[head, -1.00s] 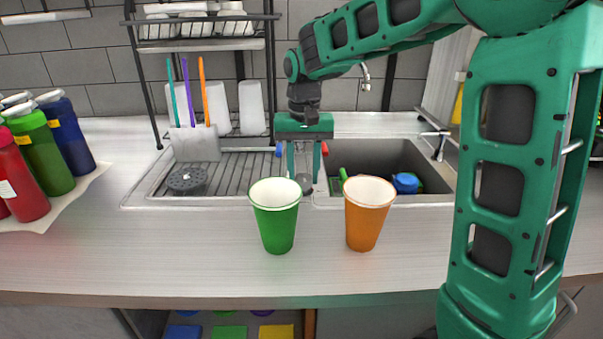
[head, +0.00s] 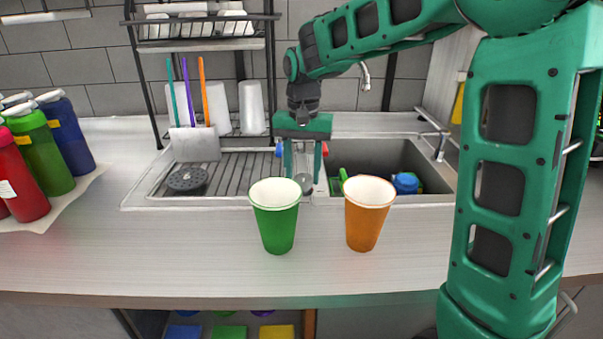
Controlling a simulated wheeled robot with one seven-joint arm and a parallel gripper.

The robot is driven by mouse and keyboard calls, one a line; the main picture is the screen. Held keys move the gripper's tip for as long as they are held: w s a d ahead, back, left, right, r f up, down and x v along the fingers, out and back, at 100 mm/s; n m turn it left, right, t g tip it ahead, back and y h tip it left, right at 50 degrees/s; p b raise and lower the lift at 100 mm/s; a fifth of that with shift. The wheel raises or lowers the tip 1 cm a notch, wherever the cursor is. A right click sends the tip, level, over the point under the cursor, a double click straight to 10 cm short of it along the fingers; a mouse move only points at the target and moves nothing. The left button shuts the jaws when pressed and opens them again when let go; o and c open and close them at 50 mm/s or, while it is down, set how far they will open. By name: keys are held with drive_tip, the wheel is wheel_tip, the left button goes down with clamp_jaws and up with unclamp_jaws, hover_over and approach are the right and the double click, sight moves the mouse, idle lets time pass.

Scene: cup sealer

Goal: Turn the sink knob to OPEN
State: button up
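A small red piece (head: 324,149) shows just right of the fingers and a small blue piece (head: 278,151) just left. They may belong to the sink knob, whose body is mostly hidden by my gripper. Contact cannot be told. The faucet tip (head: 365,78) shows beyond my arm; its base is hidden. No OPEN mark is readable.
A green cup (head: 275,222) and an orange cup (head: 366,220) stand on the counter in front of the sink. A dish rack (head: 157,95) stands behind left. Several bottles (head: 45,150) stand far left. The left front counter is clear.

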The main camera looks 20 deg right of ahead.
sight(303, 177)
drive_tip(key=shift+o, duration=0.5)
drive_tip(key=shift+f, duration=0.1)
drive_tip(key=shift+s, duration=0.1)
wheel_tip(303, 177, up, 11)
drive_tip(key=shift+f, duration=0.25)
wheel_tip(303, 177, down, 11)
drive_tip(key=shift+r, duration=0.2)
idle(0.5)
drive_tip(key=shift+r, duration=0.1)
